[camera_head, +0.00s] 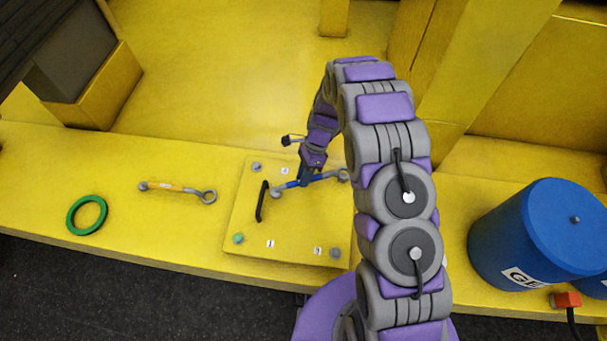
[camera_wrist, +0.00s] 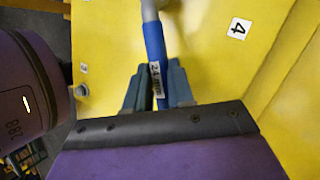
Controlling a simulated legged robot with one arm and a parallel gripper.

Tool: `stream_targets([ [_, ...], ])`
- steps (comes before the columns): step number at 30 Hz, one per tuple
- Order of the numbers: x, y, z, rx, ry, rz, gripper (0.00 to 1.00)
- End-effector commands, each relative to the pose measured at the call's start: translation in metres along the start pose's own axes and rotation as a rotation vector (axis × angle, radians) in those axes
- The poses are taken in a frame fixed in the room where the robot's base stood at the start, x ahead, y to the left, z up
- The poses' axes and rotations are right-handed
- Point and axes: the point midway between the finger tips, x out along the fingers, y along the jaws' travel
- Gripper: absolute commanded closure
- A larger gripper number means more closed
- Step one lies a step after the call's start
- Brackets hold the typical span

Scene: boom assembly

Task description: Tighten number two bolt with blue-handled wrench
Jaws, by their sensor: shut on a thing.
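My gripper (camera_head: 304,183) is shut on the blue-handled wrench (camera_head: 318,178), above the yellow bolt plate (camera_head: 240,210). The wrench lies roughly across the picture, one end left of the gripper and the other reaching right to the arm. In the wrist view its blue handle (camera_wrist: 155,48), with a white tag, sits between the fingers (camera_wrist: 155,90). Grey bolts show at the plate's upper left (camera_head: 256,167) and lower right (camera_head: 335,253), and a green one (camera_head: 238,238) at lower left. The lower right label (camera_head: 318,251) is too small to read surely. My arm hides the plate's upper right.
A black handle (camera_head: 262,202) stands on the plate. A yellow-handled wrench (camera_head: 175,188) and a green ring (camera_head: 87,215) lie to the left. A blue barrel (camera_head: 530,235) is at right. A label 4 (camera_wrist: 236,28) shows in the wrist view.

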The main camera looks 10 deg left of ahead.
Motion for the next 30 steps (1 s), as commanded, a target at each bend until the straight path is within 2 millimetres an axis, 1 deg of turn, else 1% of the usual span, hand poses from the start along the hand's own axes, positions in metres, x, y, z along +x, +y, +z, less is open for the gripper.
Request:
stream_targets([
  [12, 0.001, 0.000, 0.000, 0.000, 0.000, 0.000, 1.00],
  [30, 0.014, -0.005, -0.006, 0.000, 0.000, 0.000, 1.00],
])
